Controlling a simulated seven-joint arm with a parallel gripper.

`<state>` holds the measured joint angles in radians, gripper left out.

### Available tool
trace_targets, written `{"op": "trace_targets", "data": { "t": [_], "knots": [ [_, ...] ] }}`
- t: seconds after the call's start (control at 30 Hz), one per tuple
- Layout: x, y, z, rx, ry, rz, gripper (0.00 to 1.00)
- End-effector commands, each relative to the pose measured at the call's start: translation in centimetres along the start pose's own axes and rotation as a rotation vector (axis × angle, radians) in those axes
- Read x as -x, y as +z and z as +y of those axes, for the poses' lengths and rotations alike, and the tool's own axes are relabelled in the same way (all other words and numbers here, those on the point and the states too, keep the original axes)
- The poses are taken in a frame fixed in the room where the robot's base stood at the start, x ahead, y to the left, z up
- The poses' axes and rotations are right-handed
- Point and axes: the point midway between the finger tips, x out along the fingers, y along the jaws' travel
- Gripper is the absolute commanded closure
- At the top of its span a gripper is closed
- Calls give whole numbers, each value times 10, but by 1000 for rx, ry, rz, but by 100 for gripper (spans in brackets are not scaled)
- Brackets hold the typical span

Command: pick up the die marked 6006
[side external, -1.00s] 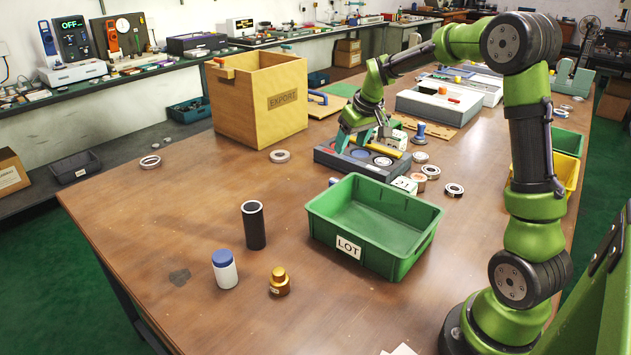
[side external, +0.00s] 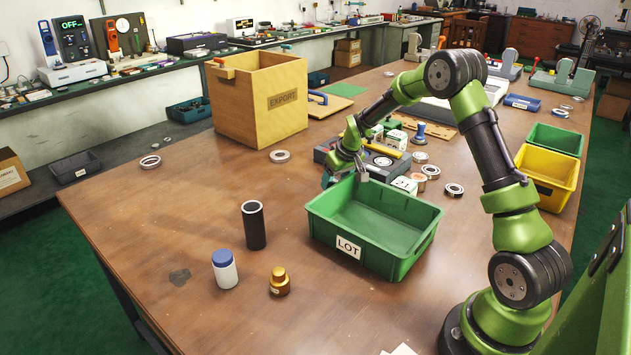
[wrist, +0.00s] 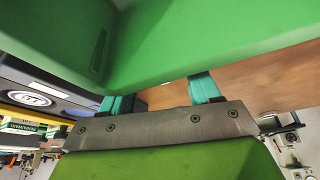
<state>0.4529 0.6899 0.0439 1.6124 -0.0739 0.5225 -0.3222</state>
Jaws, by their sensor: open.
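No marking 6006 can be read in either view, so I cannot tell which piece is that die. In the wrist view one round insert (wrist: 36,100) with a white ring and unreadable lettering shows at the left. My gripper (wrist: 161,90) is open and empty, its teal fingers apart beside the green bin wall (wrist: 180,45). In the side view it is by the bin's back left corner.
Several metal rings (side external: 454,190) and a small white labelled box (side external: 404,184) lie behind the bin.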

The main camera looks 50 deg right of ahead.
Motion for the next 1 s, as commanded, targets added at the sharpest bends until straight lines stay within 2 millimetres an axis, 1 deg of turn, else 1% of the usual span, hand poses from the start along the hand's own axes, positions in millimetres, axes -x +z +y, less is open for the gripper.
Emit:
{"op": "trace_targets", "data": {
  "t": [0.03, 0.1, 0.3, 0.47, 0.7, 0.9, 1.0],
  "knots": [
    [-4, 0, 0, 0, -1, -1, 38],
    [-7, 0, 0, 0, 0, 1, 38],
    [-7, 0, 0, 0, 0, 1, 38],
    [-7, 0, 0, 0, 0, 1, 63],
    [-7, 0, 0, 0, 0, 1, 100],
    [-6, -1, 0, 0, 0, 2, 100],
    [-2, -3, 0, 0, 0, 4, 100]
  ]
}}
